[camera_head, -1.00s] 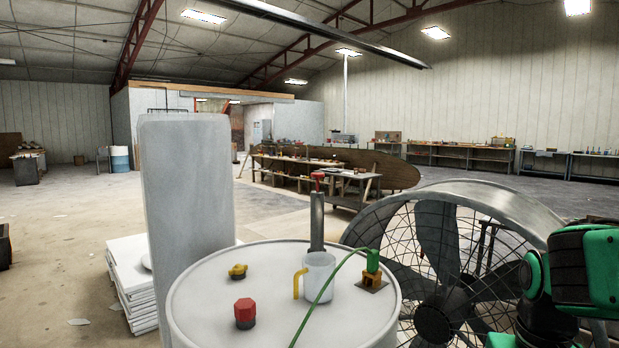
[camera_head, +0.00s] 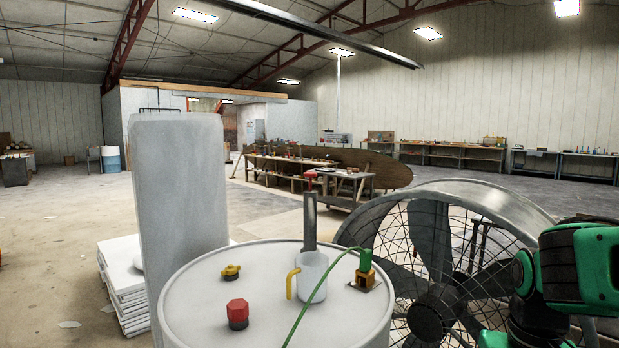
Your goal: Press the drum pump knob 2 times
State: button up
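A white drum (camera_head: 195,300) stands at the bottom middle. A grey metal pump tube (camera_head: 310,220) rises from its far side, topped by a small red knob (camera_head: 310,176). A white cup-like part with a yellow handle (camera_head: 312,275) sits at the foot of the tube, in front of it. A red cap (camera_head: 237,312) and a yellow fitting (camera_head: 231,271) are on the lid. A green hose (camera_head: 318,290) runs from a green and yellow fitting (camera_head: 364,268). Part of my green and black arm shows at the right edge; my gripper is not in view.
A large caged fan (camera_head: 435,255) stands right of the drum, close to my arm. A tall white panel (camera_head: 180,190) and a stack of white sheets (camera_head: 122,270) are to the left. A cluttered workbench (camera_head: 290,172) is behind, with open floor at left.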

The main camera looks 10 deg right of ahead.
aim_at(311, 175)
jog(key=u, duration=1.7)
jog(key=k, duration=1.05)
jog(key=z, duration=1.35)
jog(key=i, duration=1)
jog(key=u, duration=0.05)
